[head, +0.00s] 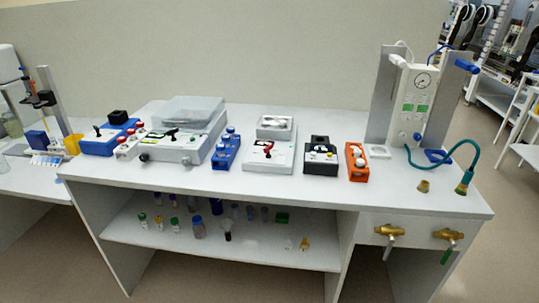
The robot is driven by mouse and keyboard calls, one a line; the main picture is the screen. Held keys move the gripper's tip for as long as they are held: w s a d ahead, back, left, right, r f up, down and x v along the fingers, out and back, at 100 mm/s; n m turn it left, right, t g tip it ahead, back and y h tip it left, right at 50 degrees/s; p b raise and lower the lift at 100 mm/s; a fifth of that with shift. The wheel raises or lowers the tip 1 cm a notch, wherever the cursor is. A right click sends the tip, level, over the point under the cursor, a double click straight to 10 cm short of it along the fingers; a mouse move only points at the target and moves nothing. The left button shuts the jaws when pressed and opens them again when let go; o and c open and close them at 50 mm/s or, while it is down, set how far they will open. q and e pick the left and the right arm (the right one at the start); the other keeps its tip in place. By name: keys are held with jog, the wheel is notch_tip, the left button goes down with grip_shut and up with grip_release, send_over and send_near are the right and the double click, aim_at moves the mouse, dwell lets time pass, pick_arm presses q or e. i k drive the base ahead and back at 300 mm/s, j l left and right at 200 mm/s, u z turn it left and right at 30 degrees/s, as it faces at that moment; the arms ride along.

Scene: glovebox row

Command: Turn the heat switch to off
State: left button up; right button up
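Several switch boxes stand in a row on the white bench, and their labels are too small to read, so I cannot tell which one carries the heat switch. A white box (284,162) in the middle has a red lever (268,149) on its front. A large grey box (196,150) with a clear lid has a dark lever (171,134). A blue box (97,149) at the left has a black toggle (98,130). The setting of each switch is not clear. Neither of my grippers is in view.
A small blue box (226,156), a black box (320,168) and an orange box (357,173) stand in the row. A gauge panel (417,93) with a teal hose rises at the right. The bench's front strip (270,188) is clear. Bottles stand on the lower shelf (265,250).

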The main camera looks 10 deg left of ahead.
aim_at(267, 149)
jog(key=j+z, duration=0.35)
jog(key=i+j+z, duration=0.1)
jog(key=j+z, duration=0.6)
jog(key=l, duration=0.1)
